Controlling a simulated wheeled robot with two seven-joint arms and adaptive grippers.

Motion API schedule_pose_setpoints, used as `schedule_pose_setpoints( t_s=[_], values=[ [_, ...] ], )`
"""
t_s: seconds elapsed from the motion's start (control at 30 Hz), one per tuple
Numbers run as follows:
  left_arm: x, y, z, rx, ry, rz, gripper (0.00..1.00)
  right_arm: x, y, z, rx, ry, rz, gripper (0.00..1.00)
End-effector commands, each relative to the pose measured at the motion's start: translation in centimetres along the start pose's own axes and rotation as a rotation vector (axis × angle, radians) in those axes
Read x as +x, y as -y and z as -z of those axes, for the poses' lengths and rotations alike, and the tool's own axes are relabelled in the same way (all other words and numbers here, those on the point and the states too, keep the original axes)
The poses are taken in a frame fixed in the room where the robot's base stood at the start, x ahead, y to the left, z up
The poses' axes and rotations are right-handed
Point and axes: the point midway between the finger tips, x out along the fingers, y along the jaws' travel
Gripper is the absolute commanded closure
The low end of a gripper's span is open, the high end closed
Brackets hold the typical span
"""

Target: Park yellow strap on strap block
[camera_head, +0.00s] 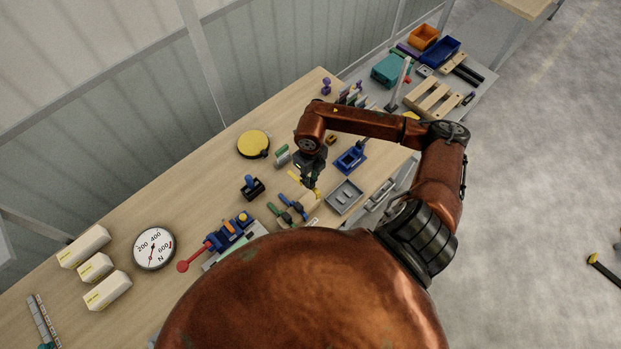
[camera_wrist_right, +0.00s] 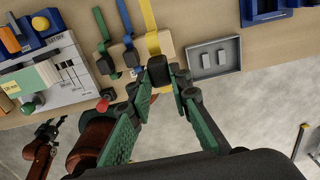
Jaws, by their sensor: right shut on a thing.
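My right gripper (camera_head: 312,186) is over the workbench, pointing down. In the right wrist view its fingertips (camera_wrist_right: 158,70) are shut on the yellow strap (camera_wrist_right: 151,28) near the right end of the pale strap block (camera_wrist_right: 167,42). The yellow strap also shows beside the gripper in the head view (camera_head: 318,193). A green strap (camera_wrist_right: 101,24) and a blue strap (camera_wrist_right: 124,18) lie over the block to its left. The fingers hide the contact between yellow strap and block. My left gripper (camera_wrist_right: 47,130) shows small at the lower left of the wrist view, its opening unclear.
A grey tray (camera_head: 357,192) lies right of the block, with a blue holder (camera_head: 349,160) behind it. A blue vise-like fixture with a red-knobbed lever (camera_head: 184,266) stands to the left. A yellow round case (camera_head: 253,143) lies farther back. Bare bench (camera_head: 200,200) is at left.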

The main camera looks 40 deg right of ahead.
Motion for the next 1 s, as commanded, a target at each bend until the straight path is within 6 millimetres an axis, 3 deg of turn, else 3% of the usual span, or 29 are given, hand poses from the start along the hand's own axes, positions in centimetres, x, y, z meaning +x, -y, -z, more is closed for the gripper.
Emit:
schedule_pose_setpoints(
  t_s=[0.53,1.0],
  values=[
    [4.4,-0.2,-0.5,0.001,0.002,-0.001,0.6,5.1,0.0,0.0,-0.001,-0.001,0.001,1.0],
    [4.9,-0.2,-0.8,0.001,0.005,-0.001,0.6,5.7,0.0,0.0,-0.001,0.0,0.001,1.0]
  ],
)
